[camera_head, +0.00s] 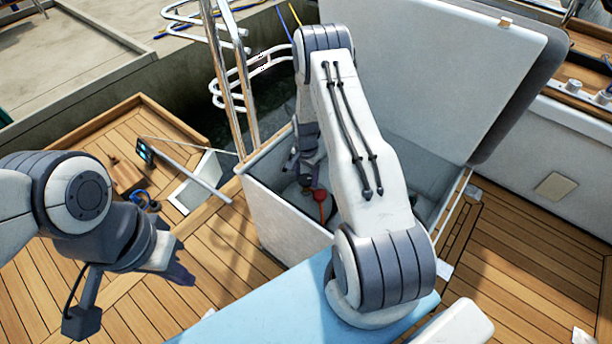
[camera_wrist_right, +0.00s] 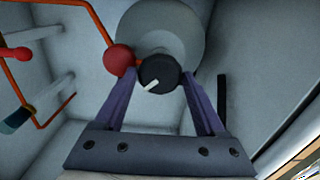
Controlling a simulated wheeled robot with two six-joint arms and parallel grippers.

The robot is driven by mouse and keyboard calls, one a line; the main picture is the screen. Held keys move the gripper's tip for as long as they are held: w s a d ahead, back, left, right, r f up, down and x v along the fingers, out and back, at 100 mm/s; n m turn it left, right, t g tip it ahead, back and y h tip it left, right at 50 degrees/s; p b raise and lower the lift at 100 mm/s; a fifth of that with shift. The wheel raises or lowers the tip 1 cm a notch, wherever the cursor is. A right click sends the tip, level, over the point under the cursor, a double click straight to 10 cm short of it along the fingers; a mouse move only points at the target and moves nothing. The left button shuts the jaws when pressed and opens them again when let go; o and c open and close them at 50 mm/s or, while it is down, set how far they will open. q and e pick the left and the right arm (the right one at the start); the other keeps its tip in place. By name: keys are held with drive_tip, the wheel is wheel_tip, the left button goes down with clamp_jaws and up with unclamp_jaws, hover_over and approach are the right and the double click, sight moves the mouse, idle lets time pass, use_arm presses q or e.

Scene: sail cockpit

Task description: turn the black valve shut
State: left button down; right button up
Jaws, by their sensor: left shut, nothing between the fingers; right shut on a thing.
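The black valve (camera_wrist_right: 160,73) shows in the right wrist view as a round dark knob with a white mark pointing to the lower left. It sits in front of a grey round body (camera_wrist_right: 183,38). My right gripper (camera_wrist_right: 153,80) is shut on the black valve, one finger on each side. In the head view my right arm reaches down into an open white locker (camera_head: 290,208), and the valve is hidden there. My left gripper (camera_head: 186,278) is shut and empty over the deck at the left, away from the locker.
A red knob (camera_wrist_right: 119,59) sits close beside the black valve. An orange pipe (camera_wrist_right: 100,25) runs along the locker wall, with another red part (camera_wrist_right: 14,54) at the left. The raised locker lid (camera_head: 440,70) stands behind my right arm. A light blue surface (camera_head: 290,305) lies in front.

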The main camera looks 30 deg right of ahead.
sight(305, 179)
drive_tip(key=m, duration=0.4)
drive_tip(key=shift+s+a+m, duration=0.1)
drive_tip(key=shift+m, duration=2.5)
drive_tip(key=o, duration=1.3)
drive_tip(key=shift+r, duration=0.1)
wheel_tip(305, 179, up, 10)
drive_tip(key=shift+r+p, duration=0.1)
drive_tip(key=shift+p, duration=0.3)
